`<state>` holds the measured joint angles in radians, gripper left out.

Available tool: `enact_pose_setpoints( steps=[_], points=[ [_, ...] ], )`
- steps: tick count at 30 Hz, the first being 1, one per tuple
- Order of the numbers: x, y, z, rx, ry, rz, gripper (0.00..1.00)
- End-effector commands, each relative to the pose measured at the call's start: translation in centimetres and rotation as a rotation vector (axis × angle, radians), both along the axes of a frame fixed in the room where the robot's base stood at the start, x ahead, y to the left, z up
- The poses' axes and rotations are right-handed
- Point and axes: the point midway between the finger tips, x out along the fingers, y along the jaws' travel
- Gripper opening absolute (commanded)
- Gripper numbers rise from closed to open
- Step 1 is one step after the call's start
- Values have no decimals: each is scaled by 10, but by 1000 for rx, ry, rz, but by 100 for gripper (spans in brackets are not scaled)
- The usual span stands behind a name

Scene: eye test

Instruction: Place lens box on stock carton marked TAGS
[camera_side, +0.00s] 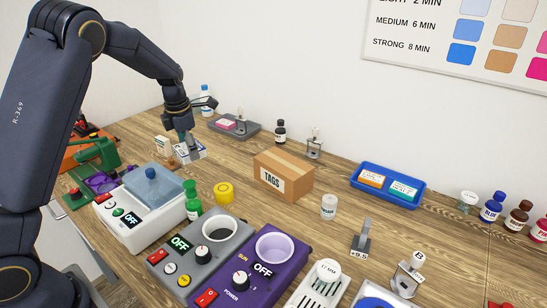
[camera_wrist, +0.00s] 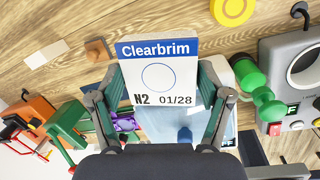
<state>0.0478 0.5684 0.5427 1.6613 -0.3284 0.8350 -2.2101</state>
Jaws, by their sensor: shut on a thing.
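The lens box (camera_wrist: 158,76) is white with a blue band reading Clearbrim, a blue circle and "N2 01/28". My gripper (camera_wrist: 165,88) is shut on it, with a finger at each side. In the side view the box (camera_side: 190,152) hangs from my gripper (camera_side: 187,143) behind the white machine; I cannot tell its exact height above the table. The stock carton (camera_side: 291,179) is brown cardboard, closed, with a white TAGS label on its front. It stands on the table to the right of my gripper, its top bare, and is out of the wrist view.
Between gripper and carton lies a yellow round thing (camera_side: 224,191), with a green bottle (camera_side: 192,198) nearer. White (camera_side: 140,225), grey (camera_side: 190,262) and purple (camera_side: 262,268) machines fill the front. A white jar (camera_side: 328,207) and a blue tray (camera_side: 419,202) stand right of the carton.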

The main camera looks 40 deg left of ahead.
Motion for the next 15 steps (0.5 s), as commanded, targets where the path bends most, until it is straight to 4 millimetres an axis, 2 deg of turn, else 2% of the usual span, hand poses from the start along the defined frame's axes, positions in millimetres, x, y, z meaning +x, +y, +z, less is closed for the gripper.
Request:
enact_pose_setpoints(
  steps=[4, 8, 11, 15],
  points=[
    [-16, -7, 8, -2, -3, -14, 43],
    [-12, -35, 24, -1, -5, -104, 43],
    [-4, -69, 42, -1, -6, -206, 43],
    [6, -125, 69, -1, -6, -360, 43]
  ],
)
